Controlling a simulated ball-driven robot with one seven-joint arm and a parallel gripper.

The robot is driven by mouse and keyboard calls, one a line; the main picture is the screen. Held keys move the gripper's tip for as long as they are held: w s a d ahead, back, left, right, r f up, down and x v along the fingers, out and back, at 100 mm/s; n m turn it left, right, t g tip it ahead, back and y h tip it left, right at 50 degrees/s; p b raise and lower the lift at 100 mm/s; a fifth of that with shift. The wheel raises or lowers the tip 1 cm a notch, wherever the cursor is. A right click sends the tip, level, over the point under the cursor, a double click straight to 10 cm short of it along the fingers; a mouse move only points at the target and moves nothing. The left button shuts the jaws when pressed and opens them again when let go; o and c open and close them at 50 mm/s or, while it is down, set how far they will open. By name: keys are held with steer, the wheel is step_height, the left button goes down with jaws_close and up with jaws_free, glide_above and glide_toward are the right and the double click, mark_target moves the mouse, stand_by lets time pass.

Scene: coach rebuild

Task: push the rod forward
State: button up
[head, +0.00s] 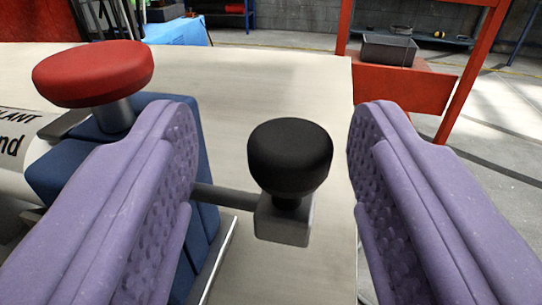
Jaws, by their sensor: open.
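The rod (226,197) is a thin dark bar that runs right from a blue block and ends in a grey metal block (284,222). A black round knob (290,157) stands upright on that grey block. My gripper (272,170) is open, with one purple finger left of the knob and one to its right. The knob shows between the fingers, with a gap on both sides. The left finger hides part of the rod and of the blue block. I cannot tell whether the left finger touches the rod.
A red mushroom-shaped button (93,73) stands on the blue block (60,172) at the left. A white labelled cylinder (15,150) lies beside it. The pale tabletop (250,75) is bare behind the knob. A red frame (408,88) with a grey bin (388,49) stands beyond.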

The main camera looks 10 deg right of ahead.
steer(key=shift+s+a+p, duration=0.15)
steer(key=shift+s, duration=0.8)
steer(key=shift+s+a+p, duration=0.15)
steer(key=shift+s, duration=0.8)
steer(key=a+r+n+g+y, duration=0.1)
steer(key=a+r, duration=0.2)
steer(key=r, duration=1.1)
steer(key=a+r+y, duration=0.1)
steer(key=a+r, duration=0.2)
steer(key=r, duration=1.1)
steer(key=s+a+r+n+g+y, duration=0.1)
steer(key=s+a+r, duration=0.2)
steer(key=s+r, duration=1.3)
steer(key=shift+s+r, duration=0.4)
steer(key=shift+s, duration=0.15)
